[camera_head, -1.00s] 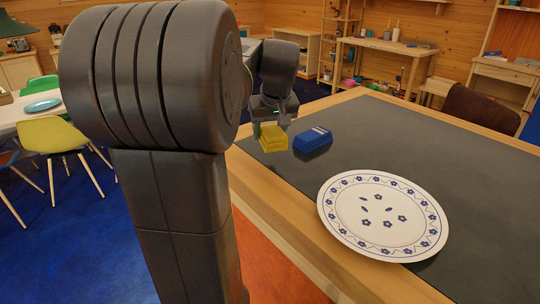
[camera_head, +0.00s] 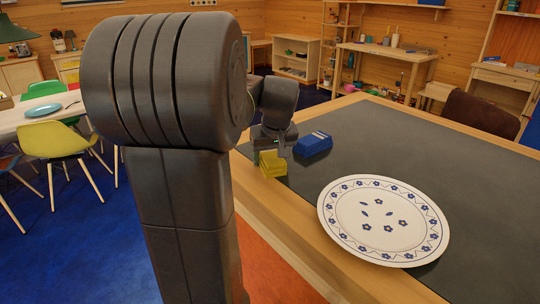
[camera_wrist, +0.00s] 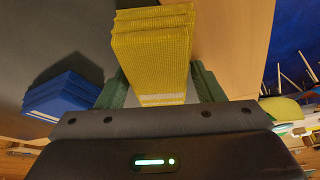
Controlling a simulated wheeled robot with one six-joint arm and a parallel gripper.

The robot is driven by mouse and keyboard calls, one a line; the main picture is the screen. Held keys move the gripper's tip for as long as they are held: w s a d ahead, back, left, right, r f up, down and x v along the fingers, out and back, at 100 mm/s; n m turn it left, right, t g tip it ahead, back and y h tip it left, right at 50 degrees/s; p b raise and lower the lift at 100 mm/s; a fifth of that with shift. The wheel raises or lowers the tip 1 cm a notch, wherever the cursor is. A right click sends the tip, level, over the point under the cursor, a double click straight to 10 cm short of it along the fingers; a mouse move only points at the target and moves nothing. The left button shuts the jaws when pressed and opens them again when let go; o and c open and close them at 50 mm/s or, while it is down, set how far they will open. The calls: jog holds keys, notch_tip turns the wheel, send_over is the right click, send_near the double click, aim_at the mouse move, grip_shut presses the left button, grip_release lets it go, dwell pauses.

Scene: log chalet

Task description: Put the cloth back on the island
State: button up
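A yellow folded cloth (camera_head: 272,164) is in my gripper (camera_head: 273,152), low at the left edge of the island (camera_head: 440,150). In the wrist view, the yellow cloth (camera_wrist: 152,50) lies between the two green fingers of my gripper (camera_wrist: 162,88), which is shut on it. The cloth shows over the wooden border and dark top; I cannot tell whether it touches them. A blue folded cloth (camera_head: 313,144) lies on the dark top just right of my gripper, and it also shows at the left of the wrist view (camera_wrist: 62,97).
A white plate with blue flowers (camera_head: 384,220) lies on the island's near part, reaching over the wooden border. The dark top behind and right of it is clear. A brown chair (camera_head: 480,112) stands at the far side. A yellow chair (camera_head: 52,140) and table are at left.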

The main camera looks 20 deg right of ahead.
jog(key=shift+o, duration=0.6)
jog(key=shift+f, duration=0.15)
jog(key=shift+a+r, duration=0.15)
jog(key=shift+r, duration=0.4)
jog(key=v, duration=1.1)
jog(key=shift+s+r, duration=0.15)
jog(key=shift+r, duration=0.1)
